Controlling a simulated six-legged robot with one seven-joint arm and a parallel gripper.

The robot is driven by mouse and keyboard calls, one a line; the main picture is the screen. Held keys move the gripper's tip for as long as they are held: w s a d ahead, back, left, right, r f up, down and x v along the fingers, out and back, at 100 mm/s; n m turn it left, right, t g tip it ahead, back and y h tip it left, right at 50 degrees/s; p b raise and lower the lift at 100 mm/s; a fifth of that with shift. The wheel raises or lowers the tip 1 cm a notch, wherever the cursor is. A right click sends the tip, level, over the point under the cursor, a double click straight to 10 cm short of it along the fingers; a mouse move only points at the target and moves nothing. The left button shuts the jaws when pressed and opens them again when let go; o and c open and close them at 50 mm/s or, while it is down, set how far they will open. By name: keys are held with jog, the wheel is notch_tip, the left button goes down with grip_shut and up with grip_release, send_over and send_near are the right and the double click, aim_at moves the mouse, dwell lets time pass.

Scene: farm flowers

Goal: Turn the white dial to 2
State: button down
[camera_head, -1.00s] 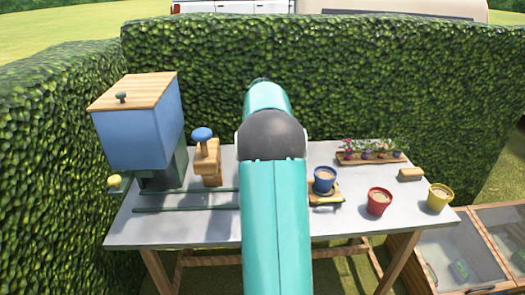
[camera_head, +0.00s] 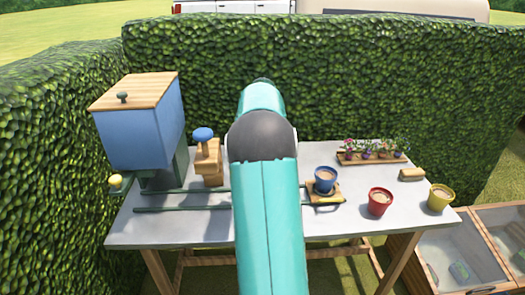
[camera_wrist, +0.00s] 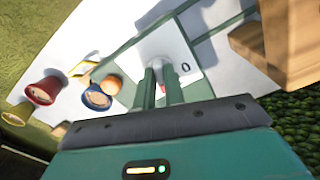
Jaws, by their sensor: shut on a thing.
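In the wrist view, my gripper (camera_wrist: 161,76) has its two dark green fingers close together on the white dial (camera_wrist: 157,62). The dial is partly covered by the fingers. A small red mark shows between them. A pale plate (camera_wrist: 181,50) lies around the dial, with a "0" printed to the right of the fingers. Other numbers on it are hidden or cannot be read. In the head view, my teal arm hides the gripper and the dial.
On the grey table (camera_head: 190,228), a blue hopper (camera_head: 145,125) and a wooden post with a blue knob (camera_head: 203,134) stand left. A blue pot (camera_head: 326,180), red pot (camera_head: 380,202), yellow pot (camera_head: 440,198) and flower tray (camera_head: 372,158) are right. A hedge (camera_head: 350,70) stands behind.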

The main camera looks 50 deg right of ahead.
jog(key=c, duration=1.5)
grip_release()
notch_tip(320, 180, up, 14)
jog(key=shift+f, duration=0.1)
